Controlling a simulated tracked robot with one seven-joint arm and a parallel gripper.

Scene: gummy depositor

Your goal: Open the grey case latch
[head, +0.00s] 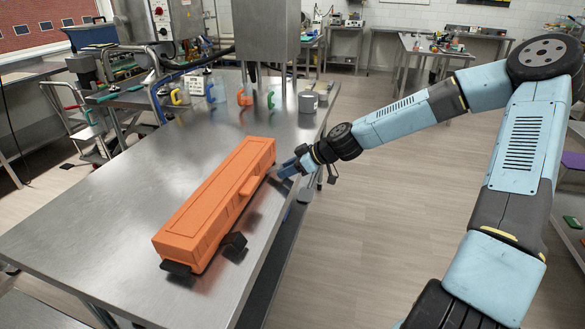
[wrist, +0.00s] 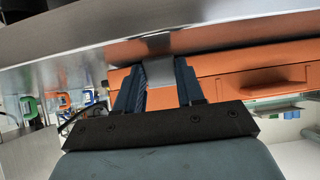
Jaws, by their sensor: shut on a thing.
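A long orange case (head: 215,205) lies along the right side of the steel table, with an orange handle (head: 251,186) on its long right side. My gripper (head: 287,169) is at the far right end of the case. In the wrist view the case (wrist: 225,70) fills the upper right. A grey latch (wrist: 160,73) sits between the two blue fingers of my gripper (wrist: 160,88), which are shut on it. In the head view this latch is hidden by my gripper. A second dark latch (head: 235,243) sticks out near the close end of the case.
The steel table (head: 110,205) is bare to the left of the case. Open floor lies to the right.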

